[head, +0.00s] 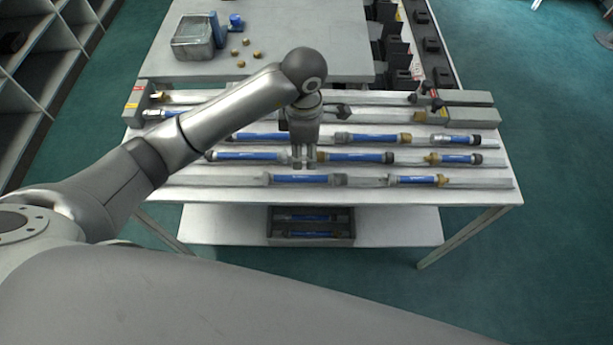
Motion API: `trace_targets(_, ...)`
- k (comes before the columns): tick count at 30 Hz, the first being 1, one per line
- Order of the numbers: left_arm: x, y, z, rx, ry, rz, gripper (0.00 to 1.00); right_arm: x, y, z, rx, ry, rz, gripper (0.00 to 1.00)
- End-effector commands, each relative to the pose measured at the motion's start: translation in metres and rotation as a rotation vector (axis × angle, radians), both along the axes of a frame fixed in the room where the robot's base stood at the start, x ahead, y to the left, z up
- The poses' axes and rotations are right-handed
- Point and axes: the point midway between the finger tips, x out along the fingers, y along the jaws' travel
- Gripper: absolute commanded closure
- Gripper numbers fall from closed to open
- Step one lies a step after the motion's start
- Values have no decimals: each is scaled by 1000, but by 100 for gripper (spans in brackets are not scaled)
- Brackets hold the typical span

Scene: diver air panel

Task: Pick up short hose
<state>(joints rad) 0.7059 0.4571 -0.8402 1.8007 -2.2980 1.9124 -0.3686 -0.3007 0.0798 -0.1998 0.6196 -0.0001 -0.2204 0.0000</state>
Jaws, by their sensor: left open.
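Several blue hoses with metal end fittings lie in rows on the white table. In the front row are a left hose (298,179) and a right hose (413,180). Behind them lie a left hose (248,156), a middle hose (355,157) and a shorter-looking right hose (455,158). Farther back is another short-looking hose (463,140). I cannot tell which one is the short hose meant. My left gripper (304,164) points down over the table, open and empty, between the left and middle hoses and just behind the front-left hose. My right gripper is not in view.
Grey rails (480,183) run along the table under the hoses. A dark bin (311,241) with blue hoses sits on the lower shelf.

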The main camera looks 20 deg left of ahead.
Motion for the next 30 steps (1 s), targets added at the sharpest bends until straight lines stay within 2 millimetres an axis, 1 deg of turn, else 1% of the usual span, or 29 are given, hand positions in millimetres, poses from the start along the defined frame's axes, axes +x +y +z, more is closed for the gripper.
trace_targets(3, -3, 0, -20, 1, 9, 0, 57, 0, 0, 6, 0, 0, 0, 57)
trace_targets(6, -2, -1, -35, -1, 7, 0, 57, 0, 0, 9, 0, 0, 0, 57)
trace_targets(9, -2, -1, -45, -3, 5, -1, 57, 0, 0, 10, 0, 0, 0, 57)
trace_targets(11, -2, -1, -48, -2, 5, -2, 57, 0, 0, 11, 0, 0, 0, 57)
trace_targets(14, -4, -3, -56, -3, 7, -1, 57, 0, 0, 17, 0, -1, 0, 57)
trace_targets(18, -7, -7, -76, -5, 10, 0, 57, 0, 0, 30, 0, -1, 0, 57)
trace_targets(21, -6, -6, -91, -5, 6, 1, 57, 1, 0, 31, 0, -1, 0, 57)
trace_targets(25, -5, -6, -100, -5, 3, -2, 57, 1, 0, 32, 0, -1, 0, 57)
trace_targets(30, -5, -5, -101, -5, 2, -3, 57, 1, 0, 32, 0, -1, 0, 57)
